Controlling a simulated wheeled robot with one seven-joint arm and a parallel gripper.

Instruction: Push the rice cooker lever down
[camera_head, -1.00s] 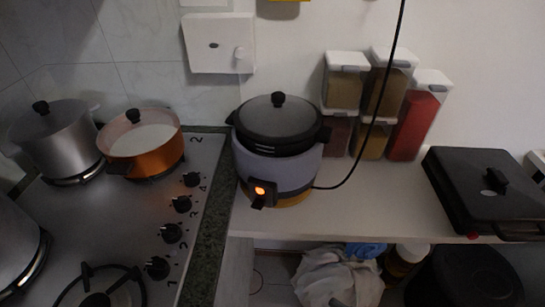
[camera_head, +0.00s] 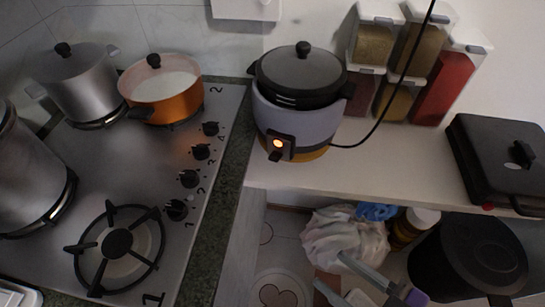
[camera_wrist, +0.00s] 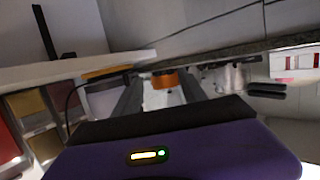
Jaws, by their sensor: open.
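The rice cooker (camera_head: 300,122) stands on the white counter, with a grey-lilac body, a dark lid and a yellow-brown base. On its front is a black panel with a glowing orange light (camera_head: 278,143). The dark lever (camera_head: 275,156) sticks out just below the light. My gripper (camera_head: 329,271) is at the bottom of the head view, below the counter's front edge and well apart from the cooker. Its fingers are spread and empty. The wrist view looks upside down; the cooker (camera_wrist: 103,100) shows there partly, beyond my gripper (camera_wrist: 155,80). The lever is not clear there.
The stove with an orange pot (camera_head: 162,100) and steel pots is left of the cooker. A black cord (camera_head: 385,112) runs from the cooker. Spice dispensers (camera_head: 440,88) and a black appliance (camera_head: 500,155) stand right. A white bag (camera_head: 345,240) and dark bin (camera_head: 468,262) are below.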

